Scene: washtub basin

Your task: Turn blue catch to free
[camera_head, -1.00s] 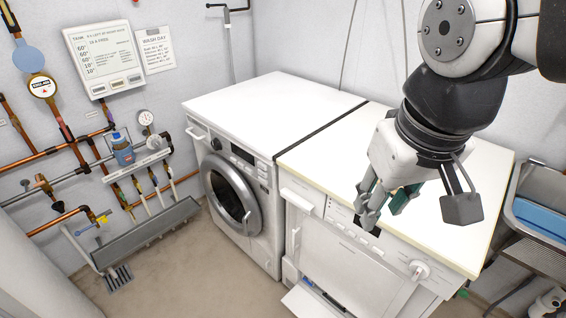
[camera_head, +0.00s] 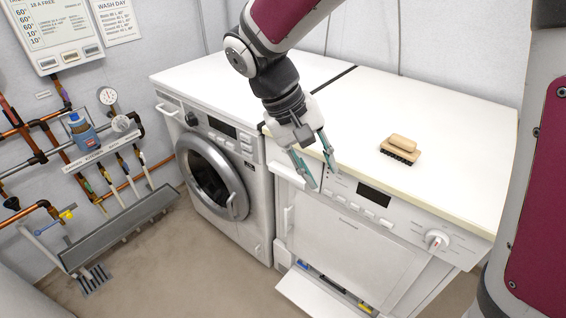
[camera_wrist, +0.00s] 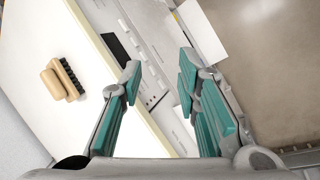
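A small blue part (camera_head: 303,265), which may be the blue catch, shows at the left end of the low opening in the right-hand white machine (camera_head: 350,240). It is too small to tell which way it is turned. The flap (camera_head: 308,294) below that opening hangs open. My gripper (camera_head: 318,178) is open and empty, in front of the machine's upper left front, well above the blue part. In the wrist view my gripper (camera_wrist: 160,72) shows two teal-padded fingers apart with nothing between them. I cannot make out the blue part there.
A wooden brush (camera_head: 401,148) lies on the white worktop. A washing machine (camera_head: 217,170) stands to the left. The floor (camera_head: 190,265) in front is clear.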

